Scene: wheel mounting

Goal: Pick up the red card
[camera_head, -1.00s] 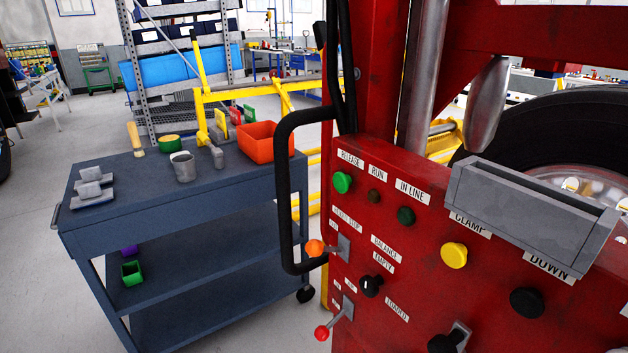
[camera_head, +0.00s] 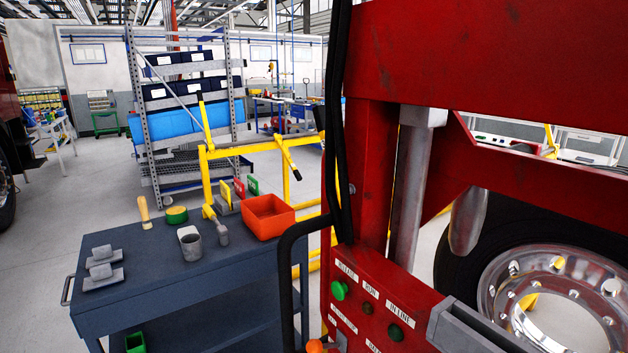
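The red card (camera_head: 239,188) stands upright among other cards at the back of the dark blue cart (camera_head: 150,308), just left of the orange-red bin (camera_head: 268,219). A yellow card (camera_head: 226,191) stands to its left and a green card (camera_head: 253,185) to its right. The red card looks small and partly overlapped. My gripper is not in view.
A grey cup (camera_head: 190,246), a green-yellow round container (camera_head: 176,215), a brush (camera_head: 144,212) and grey blocks (camera_head: 103,270) stand on the cart. A red machine (camera_head: 372,140) with a black handle (camera_head: 288,270) fills the right. Open floor lies left.

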